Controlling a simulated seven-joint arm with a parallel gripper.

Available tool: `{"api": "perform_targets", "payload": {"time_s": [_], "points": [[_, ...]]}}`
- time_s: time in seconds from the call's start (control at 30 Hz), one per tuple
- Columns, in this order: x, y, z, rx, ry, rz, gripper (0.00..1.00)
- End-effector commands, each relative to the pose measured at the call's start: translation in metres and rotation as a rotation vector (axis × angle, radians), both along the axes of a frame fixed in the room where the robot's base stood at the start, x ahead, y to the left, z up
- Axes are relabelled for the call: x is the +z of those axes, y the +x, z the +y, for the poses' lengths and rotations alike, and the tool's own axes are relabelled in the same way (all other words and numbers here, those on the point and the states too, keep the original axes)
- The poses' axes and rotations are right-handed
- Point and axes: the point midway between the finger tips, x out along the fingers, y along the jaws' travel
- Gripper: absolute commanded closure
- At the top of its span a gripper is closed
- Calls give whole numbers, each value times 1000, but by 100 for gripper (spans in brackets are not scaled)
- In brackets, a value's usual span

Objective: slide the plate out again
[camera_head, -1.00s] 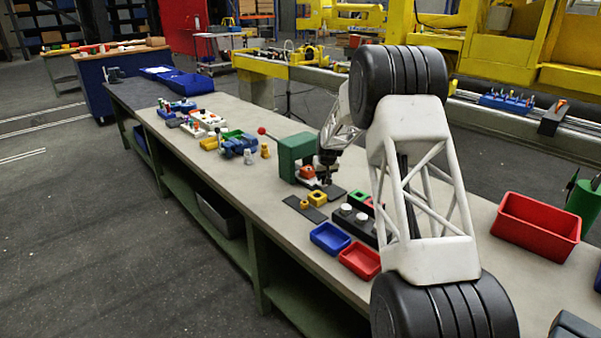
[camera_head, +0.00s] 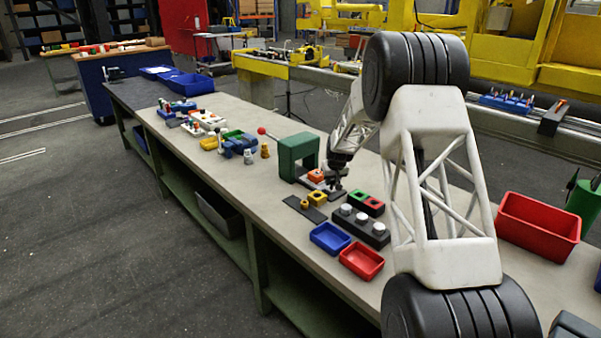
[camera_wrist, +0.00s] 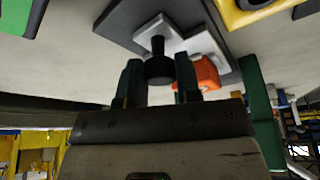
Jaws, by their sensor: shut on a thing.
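The light grey plate (camera_wrist: 207,44) carries an orange block (camera_wrist: 206,74) and has a dark upright knob (camera_wrist: 158,50) at its near end. My gripper (camera_wrist: 160,72) is shut on this knob, with one finger on each side. In the head view, my gripper (camera_head: 334,186) is just right of the green press (camera_head: 297,152). The orange block (camera_head: 316,175) shows at the press's right side, beside my gripper. The plate lies over a dark flat base (camera_head: 338,195). My gripper and wrist hide much of the plate in the head view.
A dark block with several white knobs (camera_head: 360,226), a red-and-green block (camera_head: 367,203), a blue tray (camera_head: 330,238) and a red tray (camera_head: 361,262) are nearby.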

Motion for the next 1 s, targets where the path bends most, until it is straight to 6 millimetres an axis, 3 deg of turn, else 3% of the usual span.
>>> {"api": "perform_targets", "payload": {"time_s": [0.3, 0.73, 0.77, 0.8, 0.87, 1.0], "points": [[2, -9, -16, -5, 0, -5, 92], [1, -14, -20, -5, -1, -1, 90], [1, -14, -20, -5, -1, -1, 65], [1, -14, -20, -4, -1, -1, 59], [0, -14, -19, -4, -1, -1, 50], [0, -14, -18, -2, 0, -1, 49]]}}
